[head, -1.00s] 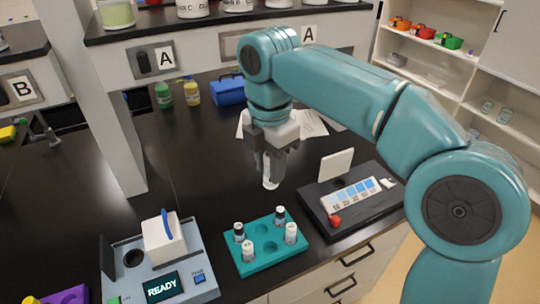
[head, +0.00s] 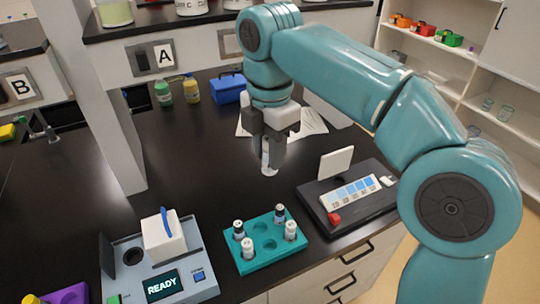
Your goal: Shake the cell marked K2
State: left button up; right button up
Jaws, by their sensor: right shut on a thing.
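My right gripper (head: 267,158) points down and is shut on a small white cell (head: 269,171), held above the black bench behind the teal rack. The gripper's fingers hide most of this cell, and no mark on it can be read. Empty holes show in the middle of the rack. My left gripper is not in view.
A grey instrument (head: 195,268) with a lit READY screen stands left of the rack. A black tray (head: 370,203) with a color strip box (head: 352,192) is at right. Bottles and a blue case (head: 229,90) stand behind. The bench middle is clear.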

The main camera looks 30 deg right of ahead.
aim_at(270, 173)
jog(key=f, duration=0.4)
jog(key=shift+s+a, duration=0.1)
jog(key=shift+s, duration=0.2)
jog(key=r, duration=0.5)
jog(key=shift+w+r, duration=0.1)
jog(key=shift+w, duration=0.15)
jog(key=f, duration=0.5)
jog(key=shift+s+f, duration=0.15)
jog(key=shift+s, duration=0.05)
jog(key=shift+w, duration=0.15)
